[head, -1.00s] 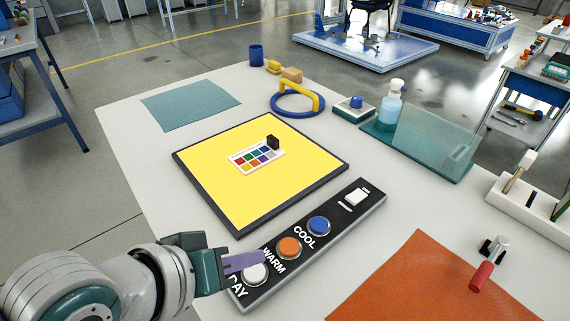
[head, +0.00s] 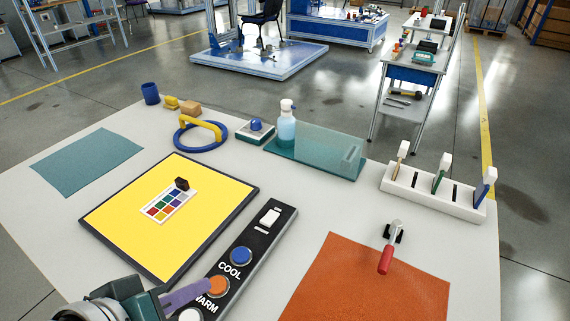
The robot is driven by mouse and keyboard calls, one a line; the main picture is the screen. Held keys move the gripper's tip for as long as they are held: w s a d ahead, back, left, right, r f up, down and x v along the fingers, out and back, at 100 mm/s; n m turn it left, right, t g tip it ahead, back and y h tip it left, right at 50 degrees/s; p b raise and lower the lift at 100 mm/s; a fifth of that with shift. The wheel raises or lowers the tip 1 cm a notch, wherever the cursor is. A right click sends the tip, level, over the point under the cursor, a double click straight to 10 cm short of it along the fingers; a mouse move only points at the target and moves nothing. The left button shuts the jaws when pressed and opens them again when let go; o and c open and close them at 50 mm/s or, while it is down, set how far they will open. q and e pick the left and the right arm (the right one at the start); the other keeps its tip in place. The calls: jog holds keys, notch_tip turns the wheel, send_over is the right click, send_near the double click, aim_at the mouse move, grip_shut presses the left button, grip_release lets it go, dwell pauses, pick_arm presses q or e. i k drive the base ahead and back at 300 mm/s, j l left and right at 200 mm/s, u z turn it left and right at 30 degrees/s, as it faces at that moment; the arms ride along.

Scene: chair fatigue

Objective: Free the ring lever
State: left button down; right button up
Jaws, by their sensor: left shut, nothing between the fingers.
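A blue ring with a yellow arched handle (head: 201,131) lies flat near the far edge of the table. A red-handled lever (head: 386,259) with a metal shank and a dark base stands at the far edge of the orange mat. I cannot tell for sure which is the ring lever. My left gripper (head: 188,296) is at the bottom of the head view, shut and empty. Its purple-grey fingers are over the near end of the button panel (head: 262,238), beside the orange WARM button (head: 217,286). It is far from the ring and the red lever. My right gripper is out of view.
A yellow board (head: 140,225) with a colour chart lies left of the panel. Behind are a teal mat (head: 87,161), a blue cup (head: 150,93), a blue-button box (head: 256,131), a bottle (head: 286,125) and an upright clear screen (head: 320,150). A white rack (head: 430,193) stands right.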

aim_at(390, 247)
jog(key=z, duration=0.85)
